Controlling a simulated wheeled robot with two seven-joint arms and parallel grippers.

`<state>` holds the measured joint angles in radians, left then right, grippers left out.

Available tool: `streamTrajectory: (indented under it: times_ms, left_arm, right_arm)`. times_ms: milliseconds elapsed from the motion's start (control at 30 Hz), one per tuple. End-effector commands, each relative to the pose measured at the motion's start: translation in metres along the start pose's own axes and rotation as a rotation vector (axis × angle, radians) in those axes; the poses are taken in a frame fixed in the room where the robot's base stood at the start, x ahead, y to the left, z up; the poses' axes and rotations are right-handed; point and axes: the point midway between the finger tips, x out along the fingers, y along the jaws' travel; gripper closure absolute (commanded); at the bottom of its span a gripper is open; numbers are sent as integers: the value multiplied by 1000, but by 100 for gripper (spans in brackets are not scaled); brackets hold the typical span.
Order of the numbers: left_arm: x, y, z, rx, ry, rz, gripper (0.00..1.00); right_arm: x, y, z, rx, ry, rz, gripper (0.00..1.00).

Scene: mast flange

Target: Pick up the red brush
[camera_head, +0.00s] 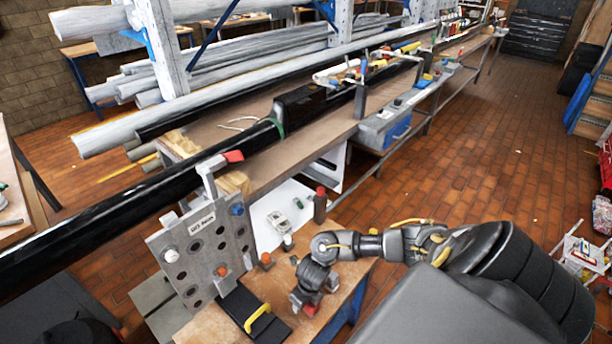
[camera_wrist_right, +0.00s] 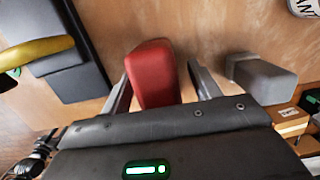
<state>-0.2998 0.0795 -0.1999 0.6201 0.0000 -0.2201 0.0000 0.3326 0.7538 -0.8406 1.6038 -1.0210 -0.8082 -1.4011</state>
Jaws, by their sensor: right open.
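The red brush (camera_wrist_right: 152,72) shows in the right wrist view as a red block on the brown tabletop. It also shows in the head view as a small red patch (camera_head: 309,310) below my right gripper, which hides most of it. My right gripper (camera_wrist_right: 160,82) is open, with one finger on each side of the red block. The left finger is close to the block, and there is a small gap at the right finger. I cannot tell whether either finger touches it. My left gripper is in neither view.
A black tool with a yellow handle (camera_head: 258,318) lies left of my right gripper. A grey block (camera_wrist_right: 262,76) is close to the right finger. The upright perforated metal plate (camera_head: 205,250) stands at the bench's left, and a dark bottle with red cap (camera_head: 320,208) stands behind.

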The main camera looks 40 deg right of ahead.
Motion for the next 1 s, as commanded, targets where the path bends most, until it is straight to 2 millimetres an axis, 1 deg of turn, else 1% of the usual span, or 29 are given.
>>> streamTrajectory:
  times_ms: [367,467,767,800,1000]
  left_arm:
    - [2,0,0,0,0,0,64]
    - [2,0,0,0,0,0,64]
    - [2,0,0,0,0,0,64]
    - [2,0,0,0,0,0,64]
    - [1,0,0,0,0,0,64]
  right_arm:
    - [1,0,0,0,-1,0,38]
    - [1,0,0,0,-1,0,49]
    - [1,0,0,0,-1,0,88]
    - [1,0,0,0,-1,0,90]
    - [1,0,0,1,-1,0,90]
